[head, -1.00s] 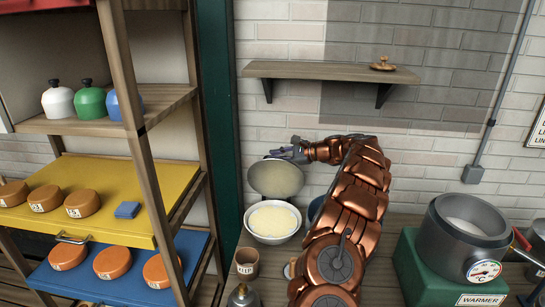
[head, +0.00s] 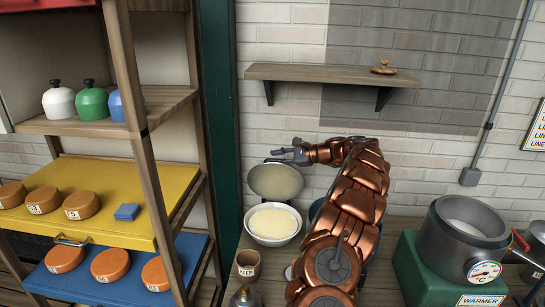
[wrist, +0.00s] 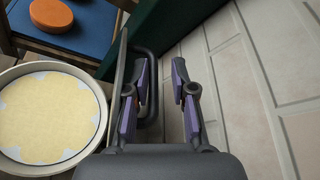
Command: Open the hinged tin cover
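The round tin (head: 247,226) stands on the counter with a pale yellow content inside; it also shows at the left of the wrist view (wrist: 98,82). Its hinged cover (head: 276,181) stands raised at the back of the tin, its inner face toward the head camera. In the wrist view the cover (wrist: 122,75) is seen almost edge-on, with a dark loop handle (wrist: 152,52) on its outer side. My gripper (wrist: 161,80) is behind the cover's upper edge, fingers apart with a clear gap. The left finger overlaps the handle loop; contact cannot be told.
A shelf rack (head: 147,170) with cheeses and bells stands at the left. A paper-labelled cup (head: 248,262) is in front of the tin. A green warmer with a pot (head: 440,268) stands right. The brick wall (head: 290,110) is close behind the cover, below a wall shelf (head: 330,73).

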